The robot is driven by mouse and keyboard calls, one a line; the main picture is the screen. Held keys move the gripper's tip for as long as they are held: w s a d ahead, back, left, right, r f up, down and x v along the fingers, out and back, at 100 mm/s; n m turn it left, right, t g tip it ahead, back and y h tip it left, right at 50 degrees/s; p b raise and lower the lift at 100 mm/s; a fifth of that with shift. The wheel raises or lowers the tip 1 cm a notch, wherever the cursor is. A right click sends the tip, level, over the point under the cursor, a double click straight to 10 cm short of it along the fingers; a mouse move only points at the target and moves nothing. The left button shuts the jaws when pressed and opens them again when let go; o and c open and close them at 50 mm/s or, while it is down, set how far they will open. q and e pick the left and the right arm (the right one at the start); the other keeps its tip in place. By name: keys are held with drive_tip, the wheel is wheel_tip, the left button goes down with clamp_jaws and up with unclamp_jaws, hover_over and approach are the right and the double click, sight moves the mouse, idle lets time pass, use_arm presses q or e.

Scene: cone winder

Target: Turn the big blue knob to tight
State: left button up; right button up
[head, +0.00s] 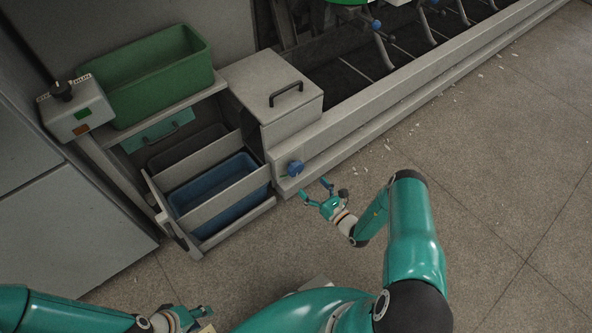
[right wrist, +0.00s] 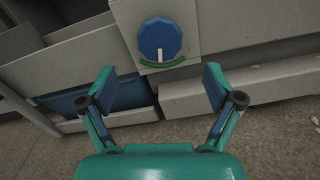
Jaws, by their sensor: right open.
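The big blue knob (head: 295,168) sits on the end face of the grey machine, low beside the open drawer. In the right wrist view the knob (right wrist: 159,40) is faceted, with a white pointer mark pointing down towards a green curved scale (right wrist: 162,62) under it. My right gripper (head: 316,190) is just in front of the knob, to its lower right in the head view. In the right wrist view its fingers (right wrist: 159,88) are spread wide, empty and apart from the knob. My left gripper (head: 196,314) is at the bottom edge, far from the knob; its fingers are unclear.
An open drawer (head: 216,206) with a blue bin (head: 222,192) stands left of the knob. A green tub (head: 160,80), a control box (head: 75,110) and a lidded grey box (head: 270,85) are above. The floor on the right is open, with small white scraps.

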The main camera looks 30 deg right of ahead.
sight(298, 171)
drive_tip(key=w, duration=0.3)
drive_tip(key=w+b, duration=0.1)
drive_tip(key=w, duration=0.2)
drive_tip(key=w+b, duration=0.1)
drive_tip(key=w, duration=0.2)
drive_tip(key=shift+w+a, duration=0.2)
drive_tip(key=shift+a, duration=0.15)
drive_tip(key=shift+c, duration=0.2)
drive_tip(key=c, duration=1.1)
